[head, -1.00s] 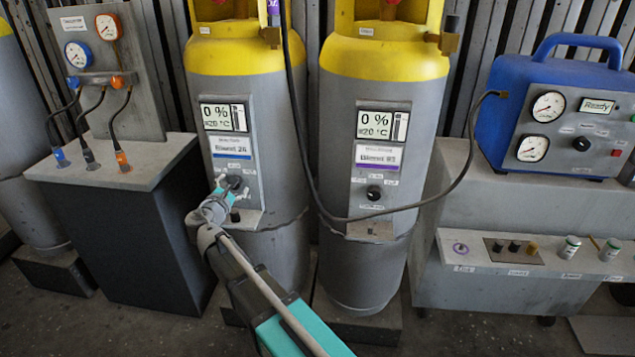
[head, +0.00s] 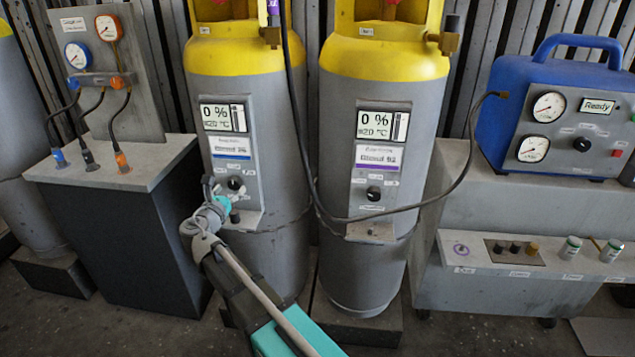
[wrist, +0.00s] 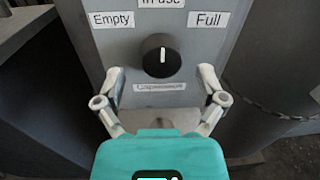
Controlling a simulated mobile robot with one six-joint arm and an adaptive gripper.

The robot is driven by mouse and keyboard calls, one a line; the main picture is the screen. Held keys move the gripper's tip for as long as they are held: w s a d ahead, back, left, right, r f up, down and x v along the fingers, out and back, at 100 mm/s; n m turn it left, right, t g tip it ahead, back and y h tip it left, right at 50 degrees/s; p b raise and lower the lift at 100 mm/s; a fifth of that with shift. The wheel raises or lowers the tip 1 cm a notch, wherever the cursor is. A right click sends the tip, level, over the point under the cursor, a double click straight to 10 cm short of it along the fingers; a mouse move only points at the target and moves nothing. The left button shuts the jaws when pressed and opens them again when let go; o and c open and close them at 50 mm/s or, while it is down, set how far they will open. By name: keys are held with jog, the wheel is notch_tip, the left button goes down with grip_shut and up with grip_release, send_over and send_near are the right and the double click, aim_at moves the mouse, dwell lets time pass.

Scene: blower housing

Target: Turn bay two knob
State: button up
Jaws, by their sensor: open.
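A round black knob (head: 235,184) sits on the front panel of the left yellow-topped cylinder (head: 222,77). In the wrist view the knob (wrist: 161,55) has a white pointer mark aimed up, toward the "In use" label (wrist: 161,3). "Empty" (wrist: 112,20) is at its left and "Full" (wrist: 208,20) at its right. My gripper (wrist: 161,74) is open, one finger on each side and below the knob, apart from it. In the head view my gripper (head: 222,196) is just in front of that panel. The right cylinder has a similar knob (head: 374,193). Which bay number each has is unreadable.
A gauge stand (head: 120,180) with short hoses is at left. Small shelves jut out below both knobs.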

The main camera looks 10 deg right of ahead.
jog(key=v, duration=1.2)
jog(key=s+d+r+m+g+p, duration=0.2)
jog(key=d+r+m+g+p, duration=0.1)
jog(key=d+m+p, duration=0.4)
jog(key=s+d+r+m+g+y+p, duration=0.1)
jog(key=s+d+r+m+g+p, duration=0.1)
jog(key=d+r+m+g+p, duration=0.2)
jog(key=s+d+r+m+g+p, duration=0.2)
jog(key=d+r+m+g+p, duration=0.2)
jog(key=d+m+p, duration=0.8)
jog(key=shift+s+d+r+g+y+p, duration=0.2)
jog(key=shift+d+g+y+p, duration=0.2)
jog(key=shift+d+g+p, duration=1.4)
jog(key=shift+a+t+p, duration=0.4)
jog(key=shift+t, duration=0.1)
jog(key=s+d+f+m+g+y, duration=0.1)
jog(key=s+d+m+g+y, duration=0.2)
jog(key=m, duration=0.6)
jog(key=s+y+p, duration=0.1)
jog(key=s+y, duration=0.1)
jog(key=s, duration=0.1)
jog(key=shift+s+f, duration=0.15)
jog(key=shift+f, duration=0.15)
